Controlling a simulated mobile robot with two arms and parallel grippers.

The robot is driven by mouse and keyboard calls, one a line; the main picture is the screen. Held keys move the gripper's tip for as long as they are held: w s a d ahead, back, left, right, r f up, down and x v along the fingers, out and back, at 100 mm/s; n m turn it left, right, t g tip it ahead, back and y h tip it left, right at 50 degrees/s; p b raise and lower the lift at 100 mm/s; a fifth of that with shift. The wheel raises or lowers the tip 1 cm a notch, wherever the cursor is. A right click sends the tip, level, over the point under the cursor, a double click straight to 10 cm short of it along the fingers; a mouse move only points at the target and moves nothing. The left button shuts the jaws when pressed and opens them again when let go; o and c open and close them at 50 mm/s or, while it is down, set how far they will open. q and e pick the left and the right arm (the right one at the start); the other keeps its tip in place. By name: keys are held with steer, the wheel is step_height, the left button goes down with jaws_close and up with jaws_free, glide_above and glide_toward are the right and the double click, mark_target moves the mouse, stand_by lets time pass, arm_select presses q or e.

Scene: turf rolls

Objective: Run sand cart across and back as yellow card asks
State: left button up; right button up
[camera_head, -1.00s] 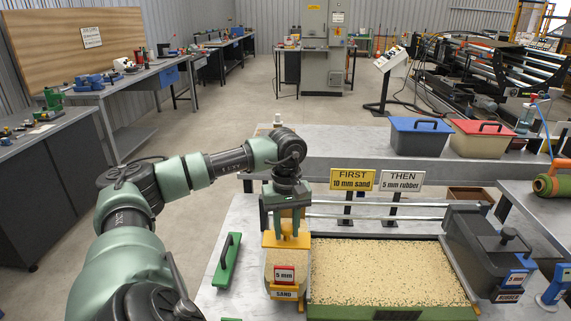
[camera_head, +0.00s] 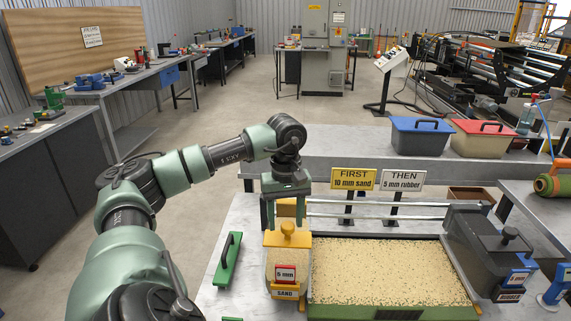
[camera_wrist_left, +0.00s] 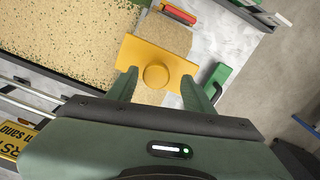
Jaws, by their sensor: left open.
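The sand cart (camera_head: 288,262), with a yellow top and round yellow knob (camera_head: 287,228), stands at the left end of the turf tray (camera_head: 390,312). Its red-edged tag reads 5 mm, above a SAND label. Pale sand (camera_head: 385,272) with green flecks covers the turf. The yellow card (camera_head: 353,179) reads FIRST 10 mm sand. My left gripper (camera_head: 285,218) is open above the cart, its fingers apart on either side of the knob. In the left wrist view, the open gripper (camera_wrist_left: 158,80) shows the knob (camera_wrist_left: 155,76) between its fingers, with gaps. My right gripper is out of view.
The dark rubber cart (camera_head: 490,245) stands at the tray's right end. A white card (camera_head: 402,180) reads THEN 5 mm rubber. Rails (camera_head: 380,204) run behind the tray. A green handled tool (camera_head: 228,260) lies left of the cart. Blue (camera_head: 420,137) and red-lidded (camera_head: 484,138) bins stand behind.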

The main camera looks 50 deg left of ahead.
arm_select(q)
step_height(320, 180, up, 5)
stand_by(0.8)
